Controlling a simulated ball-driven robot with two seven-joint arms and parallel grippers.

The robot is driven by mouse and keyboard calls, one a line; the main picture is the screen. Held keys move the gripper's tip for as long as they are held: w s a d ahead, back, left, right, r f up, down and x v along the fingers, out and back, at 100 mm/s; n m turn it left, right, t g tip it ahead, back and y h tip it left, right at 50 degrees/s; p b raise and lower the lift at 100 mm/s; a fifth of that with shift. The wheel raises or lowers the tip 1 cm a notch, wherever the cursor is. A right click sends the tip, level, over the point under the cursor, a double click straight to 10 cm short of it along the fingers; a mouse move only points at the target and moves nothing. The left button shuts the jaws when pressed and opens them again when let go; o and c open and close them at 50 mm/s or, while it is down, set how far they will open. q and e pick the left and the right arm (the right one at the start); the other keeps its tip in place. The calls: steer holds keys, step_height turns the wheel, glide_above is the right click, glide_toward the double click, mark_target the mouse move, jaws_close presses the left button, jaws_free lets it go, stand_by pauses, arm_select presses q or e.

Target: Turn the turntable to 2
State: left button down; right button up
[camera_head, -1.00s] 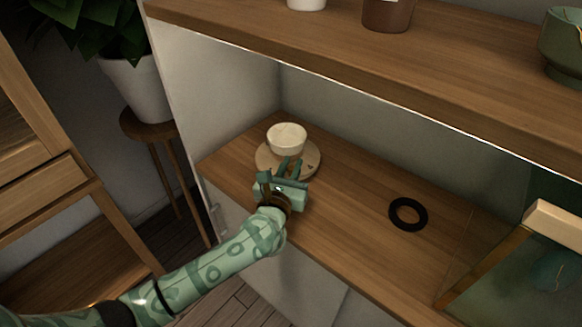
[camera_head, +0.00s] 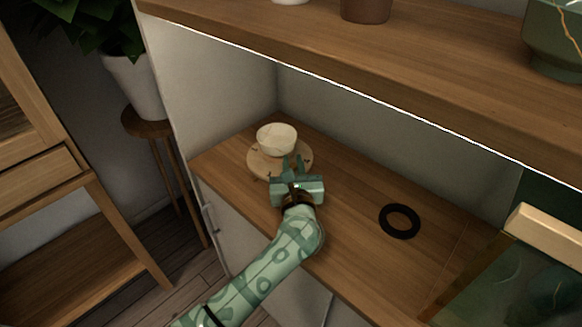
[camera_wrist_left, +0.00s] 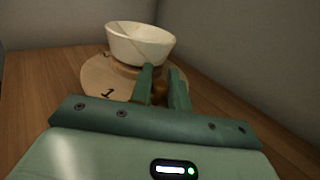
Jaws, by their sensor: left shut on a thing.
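The turntable (camera_head: 260,164) is a round pale wooden disc on the wooden counter, and it also shows in the left wrist view (camera_wrist_left: 94,78). A dark "1" is marked on its left part in the left wrist view; I cannot make out a 2. A cream bowl (camera_head: 277,140) with thin seams stands upright on the disc, also in the left wrist view (camera_wrist_left: 140,44). My green left gripper (camera_head: 293,164) is at the disc's near right edge, shut on a small brown knob (camera_wrist_left: 159,91) there. The fingers partly hide the knob. My right gripper is out of view.
A black ring (camera_head: 385,226) lies on the counter to the right. A shelf (camera_head: 360,65) overhangs the counter, with a brown pot (camera_head: 366,10) and a green vessel (camera_head: 556,45) on it. The cabinet's side wall (camera_head: 215,100) is close on the left. Counter between turntable and ring is clear.

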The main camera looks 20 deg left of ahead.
arm_select(q)
steer(key=shift+w+d+f+n+y, duration=0.2)
steer(key=shift+n+y, duration=0.1)
steer(key=shift+y, duration=0.1)
steer(key=shift+r+g+y+b, duration=0.15)
steer(key=shift+g+y+b, duration=0.15)
steer(key=shift+b, duration=0.1)
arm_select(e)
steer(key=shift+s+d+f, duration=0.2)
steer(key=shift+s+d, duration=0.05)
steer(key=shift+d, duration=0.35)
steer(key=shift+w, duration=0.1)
arm_select(q)
steer(key=c, duration=1.4)
jaws_free()
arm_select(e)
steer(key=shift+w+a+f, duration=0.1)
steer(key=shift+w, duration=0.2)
